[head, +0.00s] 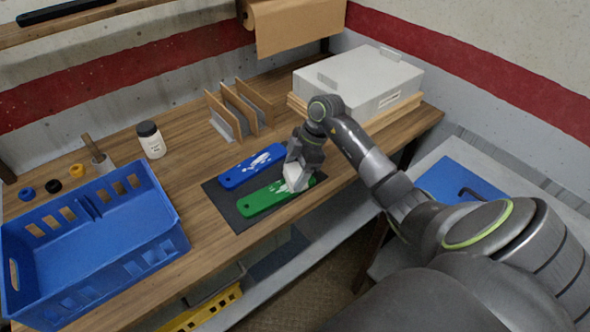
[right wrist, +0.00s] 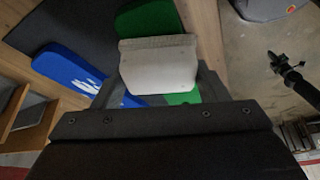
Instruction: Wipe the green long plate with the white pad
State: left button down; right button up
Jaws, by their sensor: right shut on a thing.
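The green long plate (head: 262,199) lies on a dark mat (head: 241,221) on the wooden table, with white marks near its right part. My right gripper (head: 297,176) is over the right half of the green plate and is shut on the white pad (head: 291,184). In the right wrist view the pad (right wrist: 158,62) sits across the green plate (right wrist: 148,20); I cannot tell whether it touches the plate. A blue long plate (head: 240,174) with white marks lies behind the green one on the mat. My left gripper is not in view.
A blue crate (head: 128,262) stands at the left. A white bottle (head: 151,141), small rings (head: 54,186) and a wooden divider rack (head: 240,112) stand behind. A large grey-white box (head: 357,79) is at the back right. The table's front edge is close to the mat.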

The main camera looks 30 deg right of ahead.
jog(key=shift+f, duration=0.2)
jog(key=shift+a, duration=0.1)
jog(key=shift+a+r+p, duration=0.2)
jog(key=shift+a+p, duration=0.35)
jog(key=shift+a, duration=0.8)
jog(key=shift+a+f+p, duration=0.2)
jog(key=shift+a+p, duration=0.3)
jog(key=shift+a, duration=1.75)
jog(key=shift+d+p, duration=0.1)
jog(key=shift+p, duration=0.25)
jog(key=shift+d+r+p, duration=0.1)
jog(key=shift+d+p, duration=0.25)
jog(key=shift+d, duration=3.25)
